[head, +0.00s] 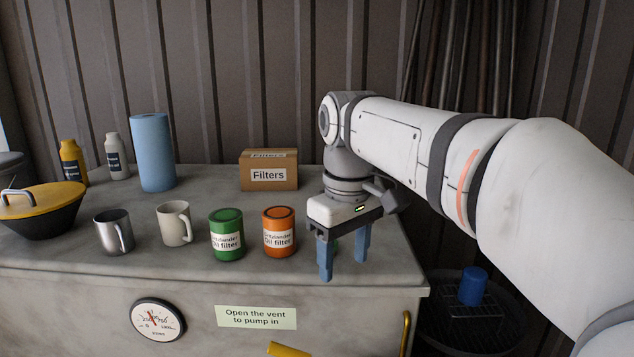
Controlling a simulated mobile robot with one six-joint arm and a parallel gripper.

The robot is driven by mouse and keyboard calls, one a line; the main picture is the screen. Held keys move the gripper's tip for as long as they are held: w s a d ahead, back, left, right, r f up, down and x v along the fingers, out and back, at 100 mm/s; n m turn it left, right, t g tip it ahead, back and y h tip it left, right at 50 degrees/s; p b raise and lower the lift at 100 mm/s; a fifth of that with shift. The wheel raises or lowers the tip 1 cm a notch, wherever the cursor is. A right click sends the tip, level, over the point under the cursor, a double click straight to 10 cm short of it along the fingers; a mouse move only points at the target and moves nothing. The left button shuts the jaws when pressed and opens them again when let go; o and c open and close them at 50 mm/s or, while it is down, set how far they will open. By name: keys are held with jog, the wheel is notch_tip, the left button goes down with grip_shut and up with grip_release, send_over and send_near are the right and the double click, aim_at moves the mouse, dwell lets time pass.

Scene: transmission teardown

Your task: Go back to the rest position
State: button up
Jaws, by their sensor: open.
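My gripper (344,264) hangs at the end of my white arm over the right part of the workbench (200,278). Its two blue fingers point down and are spread apart. A small green patch shows between and behind the fingers; most of it is hidden, so I cannot tell what it is. An orange oil filter can (279,233) stands just left of the gripper, apart from it. A green oil filter can (227,235) stands left of the orange one.
A Filters box (269,171) stands behind the cans. Left are mugs (174,223), a blue roll (153,152), bottles (73,162) and a yellow-lidded pan (40,209). A blue cylinder (473,286) sits in a dark round drum right of the bench. A corrugated wall closes the back.

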jog(key=s+d+f+m+t, duration=0.1)
jog(key=s+d+f+m, duration=0.3)
jog(key=f, duration=0.5)
jog(key=s+d+f+m+t, duration=0.1)
jog(key=s+d+f+m, duration=0.2)
jog(key=s+d+f, duration=0.4)
notch_tip(320, 180, down, 2)
jog(key=shift+s+m+t, duration=0.3)
jog(key=shift+s+m, duration=0.1)
jog(key=shift+s, duration=0.1)
jog(key=shift+a, duration=0.1)
